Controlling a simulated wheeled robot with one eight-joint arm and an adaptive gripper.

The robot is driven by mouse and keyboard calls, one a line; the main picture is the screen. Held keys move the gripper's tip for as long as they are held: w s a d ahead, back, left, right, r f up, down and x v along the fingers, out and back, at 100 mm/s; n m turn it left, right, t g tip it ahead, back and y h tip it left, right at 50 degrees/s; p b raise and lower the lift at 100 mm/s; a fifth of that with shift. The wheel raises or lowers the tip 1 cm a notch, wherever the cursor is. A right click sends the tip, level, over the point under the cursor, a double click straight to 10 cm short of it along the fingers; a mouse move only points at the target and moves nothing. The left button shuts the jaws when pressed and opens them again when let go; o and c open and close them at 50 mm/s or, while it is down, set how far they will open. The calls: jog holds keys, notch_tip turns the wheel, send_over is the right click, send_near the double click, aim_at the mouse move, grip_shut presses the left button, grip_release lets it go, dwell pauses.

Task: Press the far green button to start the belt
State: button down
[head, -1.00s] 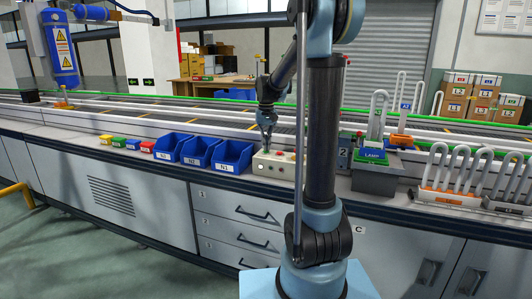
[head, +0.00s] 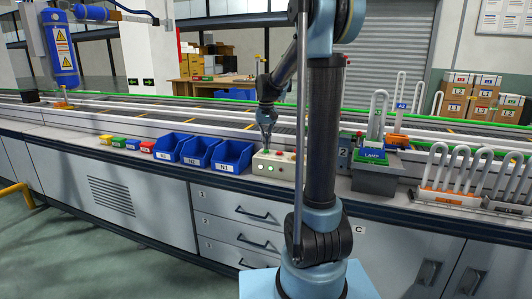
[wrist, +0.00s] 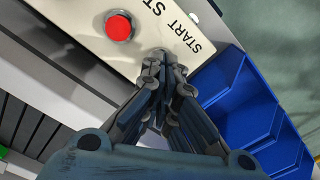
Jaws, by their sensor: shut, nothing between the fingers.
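A cream control box (head: 284,167) stands on the bench front, right of the blue bins. In the wrist view its top panel (wrist: 85,12) carries a red button (wrist: 118,25) and two printed labels, one reading START and one cut off as "ST". My gripper (head: 266,147) points down onto the box's top. In the wrist view my gripper (wrist: 163,58) is shut and empty, its tips at the panel beside START. No green button shows; the fingertips hide that spot. I cannot tell how far they press. Small lights on the box front look green.
Blue bins (head: 232,156) stand close left of the box; one also shows beside my gripper in the wrist view (wrist: 240,95). The conveyor belt (head: 200,118) runs behind. A grey lamp fixture (head: 372,172) and curved tubes (head: 455,170) stand to the right.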

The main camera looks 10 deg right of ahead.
notch_tip(320, 180, up, 7)
jog(key=shift+f, duration=0.2)
dwell(0.5)
jog(key=shift+s, duration=0.1)
jog(key=s+d+f, duration=0.2)
jog(key=s+f, duration=0.4)
jog(key=s, duration=0.5)
jog(key=s+d+f+t, duration=0.1)
jog(key=s+f, duration=0.5)
jog(key=s, duration=0.6)
jog(key=s+d+f+t, duration=0.1)
jog(key=s+d+f, duration=0.2)
jog(key=s, duration=0.9)
notch_tip(320, 180, down, 3)
jog(key=shift+d, duration=0.2)
jog(key=shift+s, duration=0.1)
